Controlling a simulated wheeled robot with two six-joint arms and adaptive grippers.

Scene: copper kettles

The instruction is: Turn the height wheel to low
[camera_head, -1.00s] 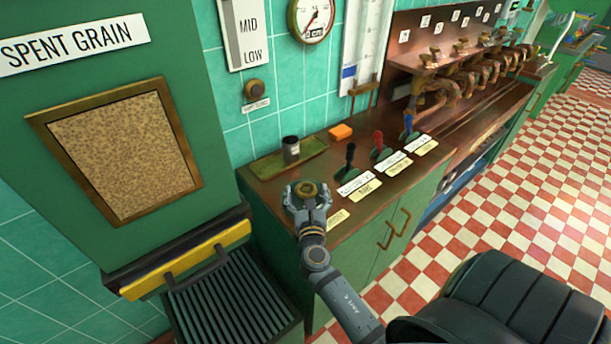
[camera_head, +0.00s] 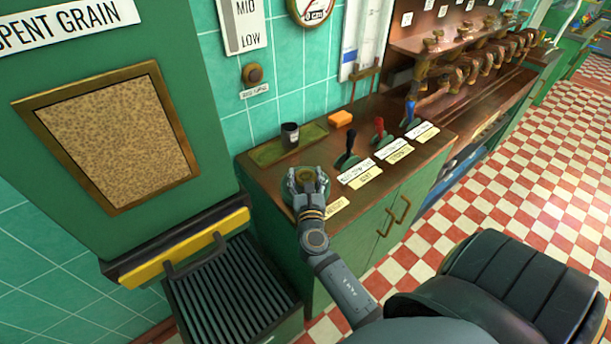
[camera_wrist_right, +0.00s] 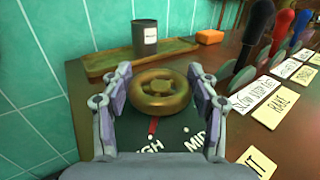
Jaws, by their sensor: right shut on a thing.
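The height wheel (camera_wrist_right: 160,92) is a round brass handwheel on a dark green base on the counter's near left corner. The wheel also shows between the fingers in the head view (camera_head: 305,175). The wall gauge (camera_head: 245,25) shows MID and LOW; its top is cut off. My left gripper is out of view.
A dark cup (camera_head: 290,134) stands on a green tray (camera_head: 262,153) behind the wheel, with an orange block (camera_head: 341,118) beside it. Black, red and blue levers stand to the right.

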